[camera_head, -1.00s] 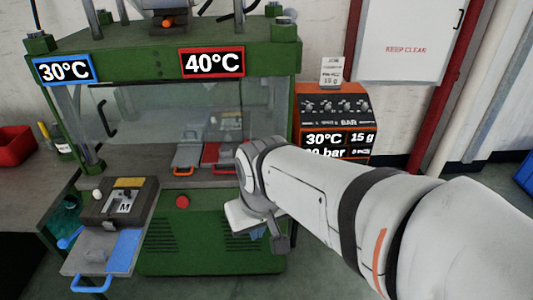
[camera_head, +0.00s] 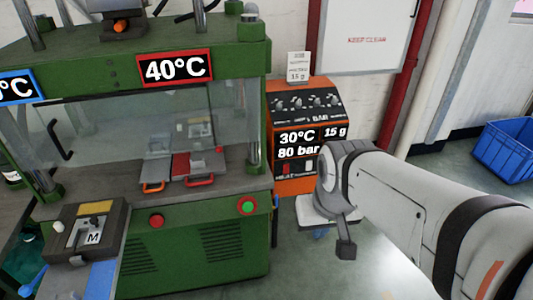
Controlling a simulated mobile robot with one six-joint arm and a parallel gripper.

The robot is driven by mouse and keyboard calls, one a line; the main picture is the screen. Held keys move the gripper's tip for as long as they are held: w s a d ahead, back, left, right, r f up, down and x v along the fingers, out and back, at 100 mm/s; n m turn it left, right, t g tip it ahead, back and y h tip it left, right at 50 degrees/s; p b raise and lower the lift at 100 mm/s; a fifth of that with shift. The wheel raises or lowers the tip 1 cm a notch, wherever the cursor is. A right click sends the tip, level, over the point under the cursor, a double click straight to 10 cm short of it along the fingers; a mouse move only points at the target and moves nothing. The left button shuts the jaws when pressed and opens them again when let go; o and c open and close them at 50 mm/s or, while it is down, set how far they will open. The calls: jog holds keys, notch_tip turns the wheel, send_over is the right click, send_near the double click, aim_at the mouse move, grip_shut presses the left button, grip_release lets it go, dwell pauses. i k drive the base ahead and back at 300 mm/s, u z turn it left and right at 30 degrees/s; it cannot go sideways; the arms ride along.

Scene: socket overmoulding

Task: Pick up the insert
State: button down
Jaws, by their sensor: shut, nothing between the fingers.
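I cannot pick out the insert with certainty. A dark mould block (camera_head: 88,232) with a pale metal recess and an "M" label stands at the lower left, and I cannot tell whether an insert lies in it. My gripper (camera_head: 321,234) hangs below the wrist, right of the green press, partly hidden by my arm. Its small blue tips are shut with nothing seen between them. It is well apart from the mould block.
The green press (camera_head: 195,240) has a clear guard, with orange-handled (camera_head: 154,185) and red-handled (camera_head: 198,181) plates behind it. An orange control unit (camera_head: 290,187) stands beside it. A blue crate (camera_head: 510,150) is at the far right. Floor around my gripper looks clear.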

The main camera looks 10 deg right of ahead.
aim_at(88, 231)
jog(key=u, duration=0.9)
jog(key=k, duration=0.2)
jog(key=u, duration=1.15)
jog(key=k, duration=1.1)
jog(key=u, duration=0.7)
jog(key=i, duration=1.85)
jog(key=z, duration=0.75)
